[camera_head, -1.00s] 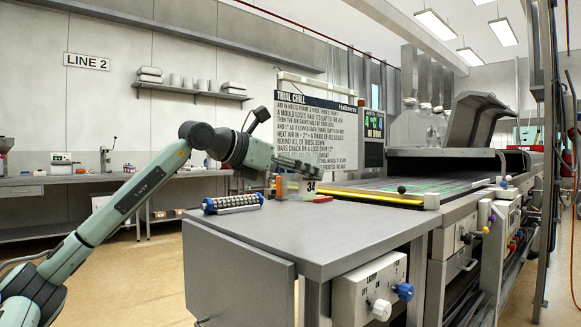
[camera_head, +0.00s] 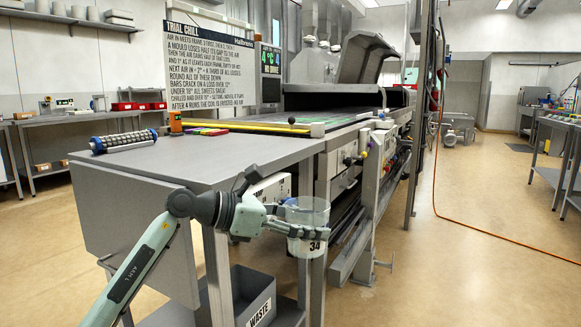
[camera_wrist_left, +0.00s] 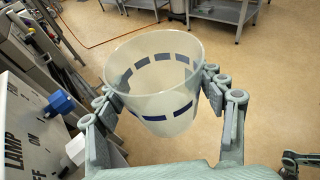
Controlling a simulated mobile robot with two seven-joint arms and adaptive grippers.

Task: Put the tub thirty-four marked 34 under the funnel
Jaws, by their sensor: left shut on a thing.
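The clear tub marked 34 (camera_head: 308,214) is in my left gripper (camera_head: 303,232), upright with its dark number label facing the head camera. My left gripper is shut on it, in front of the steel table's right end. In the left wrist view the tub (camera_wrist_left: 150,88) is empty, with a ring of dark marks around its wall. The fingers of my left gripper (camera_wrist_left: 160,98) press on its two sides. I cannot make out a funnel in either view.
The steel table (camera_head: 200,172) carries a blue-ended roller (camera_head: 124,141) and an orange bottle (camera_head: 175,122). The conveyor machine (camera_head: 345,100) stands behind, with knobs on its front. A waste bin (camera_head: 255,300) is below the table. The floor at right (camera_head: 480,230) is mostly clear.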

